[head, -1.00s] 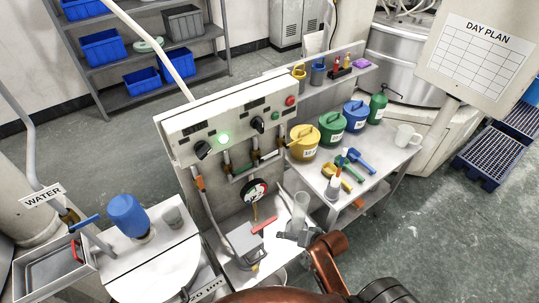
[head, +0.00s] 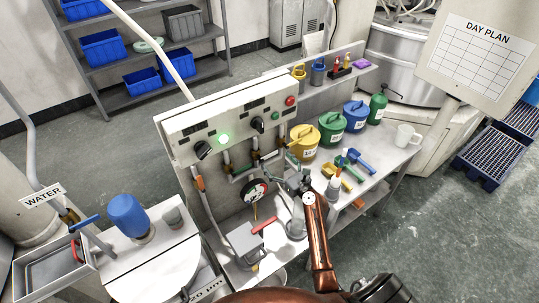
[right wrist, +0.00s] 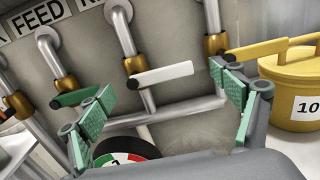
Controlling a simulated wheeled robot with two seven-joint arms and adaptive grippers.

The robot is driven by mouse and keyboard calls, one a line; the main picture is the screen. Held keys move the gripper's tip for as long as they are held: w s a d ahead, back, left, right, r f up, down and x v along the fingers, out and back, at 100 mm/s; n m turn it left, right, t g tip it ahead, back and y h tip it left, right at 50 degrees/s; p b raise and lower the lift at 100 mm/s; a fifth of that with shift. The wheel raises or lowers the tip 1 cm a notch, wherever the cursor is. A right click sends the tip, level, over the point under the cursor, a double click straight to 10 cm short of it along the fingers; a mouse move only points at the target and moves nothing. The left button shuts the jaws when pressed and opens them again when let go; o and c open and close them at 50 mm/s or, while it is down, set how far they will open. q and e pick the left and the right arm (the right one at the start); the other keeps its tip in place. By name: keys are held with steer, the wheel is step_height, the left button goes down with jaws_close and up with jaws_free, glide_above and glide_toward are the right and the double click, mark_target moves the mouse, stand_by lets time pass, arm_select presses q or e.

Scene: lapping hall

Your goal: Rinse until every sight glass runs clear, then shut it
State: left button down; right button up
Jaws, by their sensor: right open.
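In the right wrist view, three pipes have brass valves with a green handle (right wrist: 76,96), a white handle (right wrist: 160,75) and a yellow handle (right wrist: 270,48). All three handles lie crosswise to their pipes. My right gripper (head: 303,185) is in front of the panel's lower right. In its wrist view my right gripper (right wrist: 160,85) is open and empty, its green-padded fingers spread below the white handle. I cannot make out the sight glasses. My left gripper is not in view.
A round gauge (head: 255,190) and a clear cylinder (head: 298,218) are close to my right arm. The side bench holds yellow (head: 304,142), green (head: 331,128) and blue cans (head: 356,116).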

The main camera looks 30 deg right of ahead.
mark_target(270, 155)
steer(key=shift+w+a, duration=0.15)
steer(key=shift+w, duration=1.25)
steer(key=shift+w+a, duration=0.1)
steer(key=shift+w, duration=1.25)
steer(key=shift+c, duration=0.4)
steer(key=c, duration=1.6)
steer(key=shift+c, duration=0.3)
steer(key=shift+a, duration=0.1)
